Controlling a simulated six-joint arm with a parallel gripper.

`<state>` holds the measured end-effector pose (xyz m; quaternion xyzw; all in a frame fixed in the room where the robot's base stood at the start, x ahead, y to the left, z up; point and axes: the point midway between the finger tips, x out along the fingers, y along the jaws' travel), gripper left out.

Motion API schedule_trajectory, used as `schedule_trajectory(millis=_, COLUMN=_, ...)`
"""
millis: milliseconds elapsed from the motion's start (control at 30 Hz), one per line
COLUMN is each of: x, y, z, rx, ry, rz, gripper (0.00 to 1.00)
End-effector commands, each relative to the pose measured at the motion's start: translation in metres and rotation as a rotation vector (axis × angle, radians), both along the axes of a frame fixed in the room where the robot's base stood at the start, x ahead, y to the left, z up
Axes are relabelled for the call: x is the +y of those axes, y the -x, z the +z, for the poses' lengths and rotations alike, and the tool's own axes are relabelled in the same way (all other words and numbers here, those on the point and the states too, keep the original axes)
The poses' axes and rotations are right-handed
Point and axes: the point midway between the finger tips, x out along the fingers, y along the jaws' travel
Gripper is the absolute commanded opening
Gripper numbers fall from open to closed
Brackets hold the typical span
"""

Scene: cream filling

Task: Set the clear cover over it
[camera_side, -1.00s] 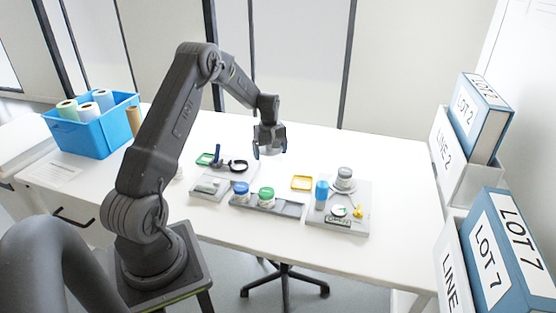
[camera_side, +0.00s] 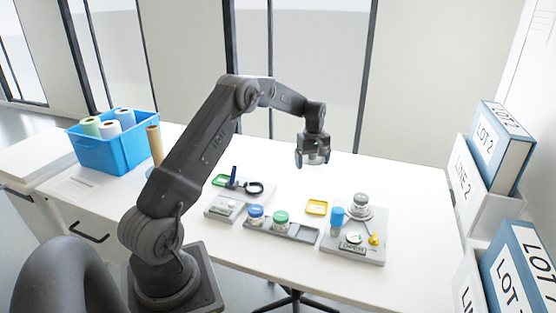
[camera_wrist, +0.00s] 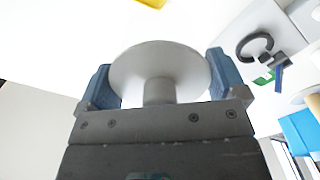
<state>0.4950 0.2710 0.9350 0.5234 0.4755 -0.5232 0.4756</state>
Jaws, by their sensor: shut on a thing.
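On the grey board (camera_side: 374,255) at the right stand a grey-lidded jar (camera_side: 361,202), a blue cylinder (camera_side: 337,216), a small round white dish (camera_side: 354,238) and a yellow piece (camera_side: 374,238). The gripper is apart from all of these. I cannot tell which one the cover belongs to.
A grey tray (camera_side: 303,233) holds a blue-lidded jar (camera_side: 256,215) and a green-lidded jar (camera_side: 281,218). A yellow frame (camera_side: 316,208) lies behind it. A black ring (camera_side: 254,188) is at the left. A blue bin (camera_side: 115,150) and binders (camera_side: 500,140) flank the table.

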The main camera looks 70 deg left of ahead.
Motion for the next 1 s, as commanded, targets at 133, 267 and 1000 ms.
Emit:
schedule_trajectory(millis=133, x=-0.052, y=-0.053, z=-0.004, rx=-0.001, ry=0.0, rz=-0.008, gripper=0.65)
schedule_trajectory(millis=267, x=-0.092, y=-0.083, z=-0.006, rx=-0.001, ry=0.0, rz=-0.005, gripper=0.65)
schedule_trajectory(millis=1000, x=-0.14, y=-0.11, z=-0.043, rx=0.001, ry=0.0, rz=0.002, gripper=0.65)
